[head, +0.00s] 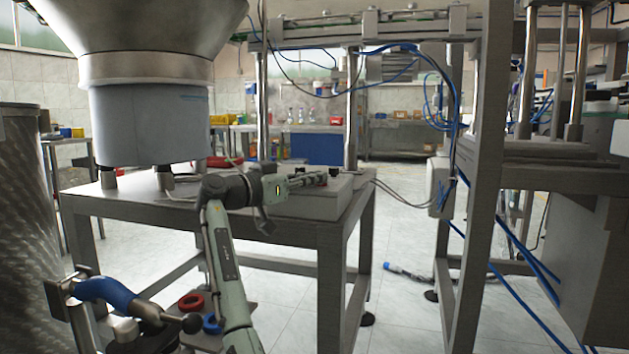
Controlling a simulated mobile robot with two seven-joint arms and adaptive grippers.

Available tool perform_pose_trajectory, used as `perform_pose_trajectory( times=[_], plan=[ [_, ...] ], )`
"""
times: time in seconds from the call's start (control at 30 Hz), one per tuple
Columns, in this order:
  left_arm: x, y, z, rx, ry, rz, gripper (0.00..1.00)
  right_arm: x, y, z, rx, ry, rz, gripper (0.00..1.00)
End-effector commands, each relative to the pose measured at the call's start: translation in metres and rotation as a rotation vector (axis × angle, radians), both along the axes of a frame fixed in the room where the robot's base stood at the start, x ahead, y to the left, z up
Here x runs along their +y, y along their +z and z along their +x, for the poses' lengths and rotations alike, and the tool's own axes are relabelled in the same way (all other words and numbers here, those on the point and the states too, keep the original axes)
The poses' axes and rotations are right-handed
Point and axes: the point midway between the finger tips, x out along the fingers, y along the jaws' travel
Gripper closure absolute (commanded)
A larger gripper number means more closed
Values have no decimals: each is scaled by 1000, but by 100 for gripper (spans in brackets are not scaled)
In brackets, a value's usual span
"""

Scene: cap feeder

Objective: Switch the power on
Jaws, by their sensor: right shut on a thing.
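A low light-grey control box (345,191) sits on the right part of the metal table, with small dark knobs on its top. My right arm rises from the bottom middle and bends right over the table. Its gripper (318,179) is at the top of the control box, its fingers shut on a small part there, apparently the power switch. The fingers hide that part, so its position cannot be told. My left gripper is not in view.
The metal table (290,232) carries a large bowl feeder (150,120) on its left. A metal frame post (478,190) stands at the right with blue hoses and a cable box (441,187). A blue-handled fitting (105,292) is at lower left. Floor between table and post is mostly open.

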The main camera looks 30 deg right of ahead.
Motion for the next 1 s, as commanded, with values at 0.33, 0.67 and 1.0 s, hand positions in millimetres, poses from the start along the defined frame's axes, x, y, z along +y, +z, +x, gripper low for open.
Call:
perform_pose_trajectory(
  times=[0.33,0.67,1.0],
  plan=[
    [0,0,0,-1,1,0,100,3,-2,0,4,-3,3,100],
    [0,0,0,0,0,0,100,1,-1,0,1,-3,2,71],
    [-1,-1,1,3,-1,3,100,19,0,-3,0,-1,1,71]
  ],
)
